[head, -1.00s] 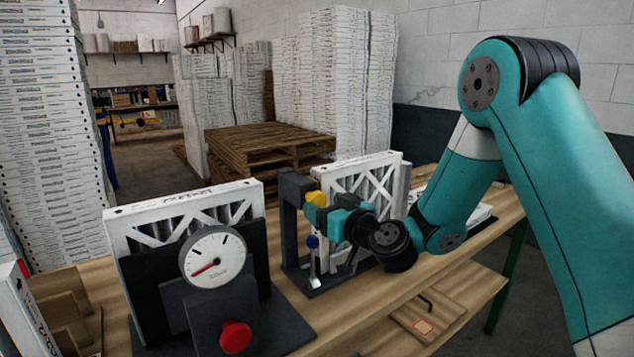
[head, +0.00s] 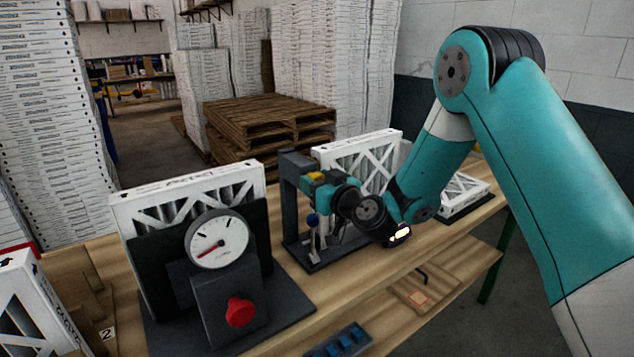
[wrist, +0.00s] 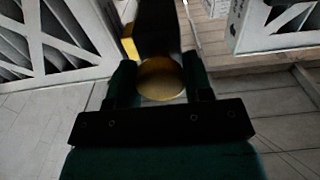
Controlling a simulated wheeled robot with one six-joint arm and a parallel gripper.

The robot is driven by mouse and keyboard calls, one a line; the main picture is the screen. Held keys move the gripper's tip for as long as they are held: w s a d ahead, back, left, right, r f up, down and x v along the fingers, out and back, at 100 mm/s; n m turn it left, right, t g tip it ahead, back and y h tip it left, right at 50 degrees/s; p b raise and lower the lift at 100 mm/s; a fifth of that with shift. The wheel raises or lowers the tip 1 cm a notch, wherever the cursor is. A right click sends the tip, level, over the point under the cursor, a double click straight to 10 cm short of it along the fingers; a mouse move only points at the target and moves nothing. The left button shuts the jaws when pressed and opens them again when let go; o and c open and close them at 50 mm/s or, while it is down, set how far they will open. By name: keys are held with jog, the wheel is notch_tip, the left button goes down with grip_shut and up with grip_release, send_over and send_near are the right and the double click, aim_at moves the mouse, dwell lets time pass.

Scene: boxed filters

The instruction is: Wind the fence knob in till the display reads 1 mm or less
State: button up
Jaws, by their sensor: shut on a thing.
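The yellow fence knob (head: 317,177) is at the upper part of a dark grey post fixture (head: 291,200), mostly covered by my gripper in the head view. In the wrist view the round brass-yellow knob (wrist: 161,78) sits between my two fingers. My gripper (head: 324,189) is shut on it, and its fingers also show in the wrist view (wrist: 161,85). I cannot make out a numeric display. A white dial (head: 218,239) with a red needle pointing lower left stands on the separate fixture at left; its lettering is too small to read.
A red knob (head: 240,311) sticks out below the dial. White boxed filters stand behind both fixtures (head: 190,192) (head: 360,150). A blue tray (head: 345,343) lies at the front. Pallets (head: 265,125) stand behind the bench.

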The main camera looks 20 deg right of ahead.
jog(key=shift+m, duration=0.3)
jog(key=m+b, duration=0.1)
jog(key=m, duration=1)
jog(key=shift+r, duration=0.1)
dwell(0.4)
jog(key=o, duration=0.9)
